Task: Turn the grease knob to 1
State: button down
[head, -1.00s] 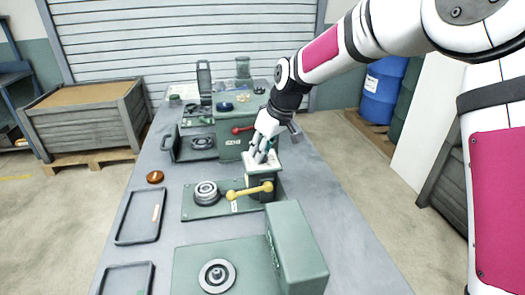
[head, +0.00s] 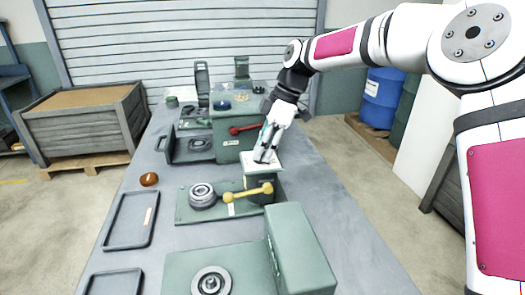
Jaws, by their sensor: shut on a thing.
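My gripper (head: 264,158) points down onto the pale top plate (head: 250,168) of the green post behind the yellow lever. Its fingers are closed together around something small on that plate. The grease knob itself cannot be made out, as the fingers cover that spot. Its marks and setting cannot be read from this view.
A yellow lever (head: 247,191) and a stacked grey ring fixture (head: 203,195) are just in front. A red lever (head: 245,128) is behind. A green block (head: 301,250) stands nearer.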

jog(key=n+g+b, duration=0.1)
jog(key=n, duration=0.1)
jog(key=n+g+h+b, duration=0.1)
jog(key=n, duration=0.2)
jog(key=shift+w+f+b, duration=0.15)
jog(key=shift+w+b, duration=0.05)
jog(key=shift+b, duration=0.15)
jog(key=shift+a+n+g+h+b, duration=0.15)
jog(key=shift+n+h+b, duration=0.25)
jog(key=shift+n, duration=0.75)
jog(key=shift+d+n+g+h+b, duration=0.1)
jog(key=shift+n+g+h+b, duration=0.2)
jog(key=shift+n, duration=0.85)
jog(key=c, duration=1.3)
grip_release()
